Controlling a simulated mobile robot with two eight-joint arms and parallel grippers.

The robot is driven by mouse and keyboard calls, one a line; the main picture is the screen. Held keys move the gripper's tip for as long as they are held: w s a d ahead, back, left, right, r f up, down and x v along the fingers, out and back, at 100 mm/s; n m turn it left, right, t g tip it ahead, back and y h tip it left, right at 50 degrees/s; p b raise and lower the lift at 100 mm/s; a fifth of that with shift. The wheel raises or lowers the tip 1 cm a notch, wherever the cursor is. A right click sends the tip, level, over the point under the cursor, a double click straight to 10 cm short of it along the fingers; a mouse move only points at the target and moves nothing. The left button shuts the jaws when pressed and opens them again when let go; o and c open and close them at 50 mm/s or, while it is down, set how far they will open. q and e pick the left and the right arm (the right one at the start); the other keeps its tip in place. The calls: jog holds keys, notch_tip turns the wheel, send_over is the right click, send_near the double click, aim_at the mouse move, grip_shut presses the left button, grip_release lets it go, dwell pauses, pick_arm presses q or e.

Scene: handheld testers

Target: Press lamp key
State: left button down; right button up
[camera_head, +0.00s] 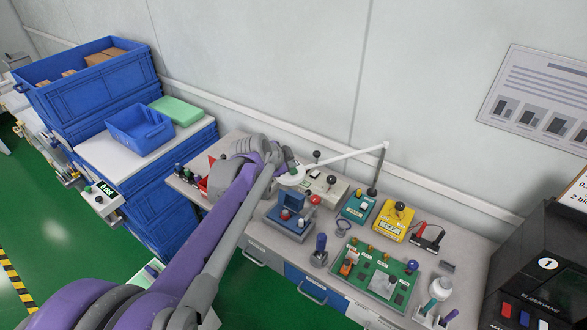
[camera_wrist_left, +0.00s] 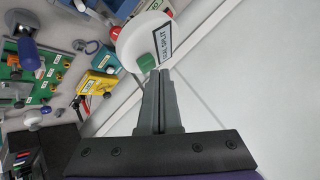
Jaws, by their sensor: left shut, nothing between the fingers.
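The lamp's white round head (camera_wrist_left: 128,45) fills the top middle of the wrist view and carries a dark-framed label, only partly readable. A small green key (camera_wrist_left: 147,62) sits on its near side. In the head view the lamp head (camera_head: 291,178) hangs over the bench on a thin white arm (camera_head: 340,156), partly hidden by my gripper. My left gripper (camera_wrist_left: 160,74) is shut and empty, its tips right beside the green key; I cannot tell whether they touch it. The left gripper (camera_head: 284,170) also shows at the lamp head in the head view. My right gripper is not in view.
Below the lamp are a blue tester (camera_head: 290,222), a teal box (camera_head: 357,206), a yellow meter (camera_head: 397,216) and a green board (camera_head: 377,275). Blue crates (camera_head: 85,85) stand at the left. A dark machine (camera_head: 530,270) stands at the right. The wall is close behind.

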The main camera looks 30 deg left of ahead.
pick_arm(q)
jog(key=shift+f, duration=0.1)
jog(key=shift+f, duration=0.4)
dwell(0.4)
jog(key=shift+r, duration=0.5)
